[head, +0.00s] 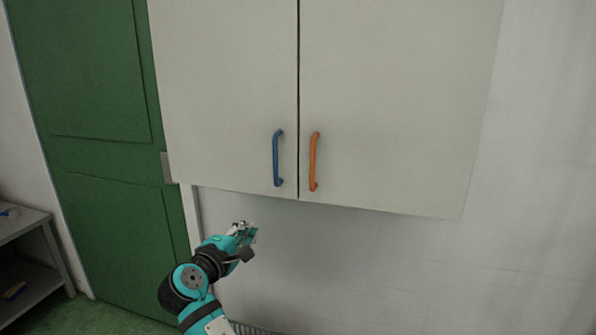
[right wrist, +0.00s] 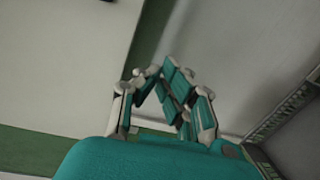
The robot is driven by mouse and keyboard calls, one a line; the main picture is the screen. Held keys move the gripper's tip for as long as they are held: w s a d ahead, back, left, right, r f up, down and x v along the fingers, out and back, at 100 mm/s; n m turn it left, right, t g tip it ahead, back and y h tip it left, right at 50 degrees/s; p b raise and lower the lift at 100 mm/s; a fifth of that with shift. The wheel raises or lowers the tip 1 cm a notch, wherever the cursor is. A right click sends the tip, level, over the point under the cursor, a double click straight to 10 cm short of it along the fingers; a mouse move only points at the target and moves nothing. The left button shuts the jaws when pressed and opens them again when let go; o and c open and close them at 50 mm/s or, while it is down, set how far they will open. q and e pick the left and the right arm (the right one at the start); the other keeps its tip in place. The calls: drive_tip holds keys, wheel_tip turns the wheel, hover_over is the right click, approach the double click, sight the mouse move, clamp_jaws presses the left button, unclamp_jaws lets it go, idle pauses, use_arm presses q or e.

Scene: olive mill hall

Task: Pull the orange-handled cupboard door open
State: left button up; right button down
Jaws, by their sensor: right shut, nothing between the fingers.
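The white wall cupboard has two doors, both closed with a thin dark gap between them. The right door (head: 400,110) carries a vertical orange handle (head: 314,161) near its lower inner edge. The left door (head: 225,90) carries a matching blue handle (head: 278,158). My right gripper (head: 246,231) is below the cupboard's lower edge, down and left of the orange handle and apart from it. It is shut and empty; its fingers also show in the right wrist view (right wrist: 163,75). I cannot make out either handle in the right wrist view. My left gripper is out of sight.
A green door (head: 85,90) stands left of the cupboard. A grey shelf unit (head: 33,220) with small items is at the far left. The pale wall (head: 530,240) below and right of the cupboard looks clear. The space in front of the cupboard doors is free.

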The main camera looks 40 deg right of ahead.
sight(307, 167)
drive_tip(key=s+d+r+m+g+h, duration=0.2)
drive_tip(key=s+r, duration=0.2)
drive_tip(key=r, duration=0.3)
drive_tip(key=s+d+r+m+g+h, duration=0.1)
drive_tip(key=s+r+m, duration=0.15)
drive_tip(key=r, duration=0.35)
drive_tip(key=x, duration=0.2)
drive_tip(key=p+x, duration=0.1)
drive_tip(key=x, duration=0.2)
drive_tip(key=p+x, duration=0.1)
drive_tip(key=x, duration=0.2)
drive_tip(key=shift+s+d, duration=0.15)
drive_tip(key=shift+s, duration=0.1)
drive_tip(key=shift+p+x, duration=0.4)
drive_tip(key=shift+x, duration=0.35)
